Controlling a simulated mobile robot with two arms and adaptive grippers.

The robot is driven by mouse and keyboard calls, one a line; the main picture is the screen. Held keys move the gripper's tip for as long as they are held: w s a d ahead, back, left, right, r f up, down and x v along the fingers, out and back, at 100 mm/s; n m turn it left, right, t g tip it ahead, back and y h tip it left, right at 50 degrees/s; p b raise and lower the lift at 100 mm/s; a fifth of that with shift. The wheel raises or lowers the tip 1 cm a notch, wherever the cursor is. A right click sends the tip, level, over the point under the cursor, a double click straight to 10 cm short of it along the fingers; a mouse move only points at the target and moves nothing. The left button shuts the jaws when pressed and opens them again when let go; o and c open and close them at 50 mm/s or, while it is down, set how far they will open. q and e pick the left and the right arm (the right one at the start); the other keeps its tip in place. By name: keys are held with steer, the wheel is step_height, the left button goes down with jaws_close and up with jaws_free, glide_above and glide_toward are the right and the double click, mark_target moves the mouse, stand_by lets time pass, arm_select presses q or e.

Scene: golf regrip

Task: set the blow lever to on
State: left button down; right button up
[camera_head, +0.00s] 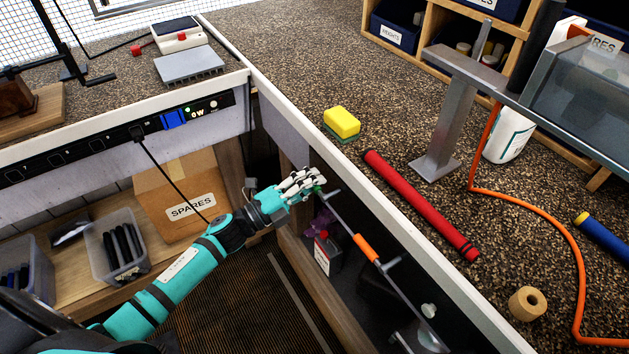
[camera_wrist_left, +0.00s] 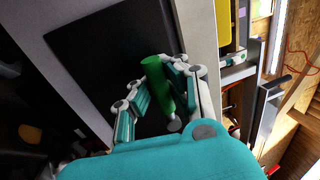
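A green handle (camera_wrist_left: 158,88), which looks like the blow lever, stands between the fingers of my left gripper (camera_wrist_left: 165,76) in the left wrist view. Its lower end meets a pale metal part. Fingers lie close on both sides of it; whether they press on it I cannot tell. In the head view my left gripper (camera_head: 312,184) is beside the front edge of the right-hand bench, and only a small green tip (camera_head: 317,191) shows at the fingers. No on/off marking of the lever is readable. My right gripper is not in view.
A metal rod with an orange sleeve (camera_head: 366,247) runs below the bench edge. On the bench lie a red grip (camera_head: 420,204), a yellow sponge (camera_head: 341,122) and a tan roll (camera_head: 527,303). A metal post (camera_head: 448,130) stands behind. A SPARES box (camera_head: 178,190) is on the lower shelf.

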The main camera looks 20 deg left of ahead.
arm_select(q)
steer(key=shift+s+f, duration=0.15)
steer(key=shift+f, duration=0.25)
steer(key=c, duration=1.4)
jaws_free()
steer(key=shift+s+a+r, duration=0.2)
steer(key=shift+a+r, duration=0.05)
steer(key=shift+o, duration=0.7)
steer(key=shift+w+d, duration=0.1)
steer(key=v, duration=1.2)
steer(key=shift+c, duration=0.4)
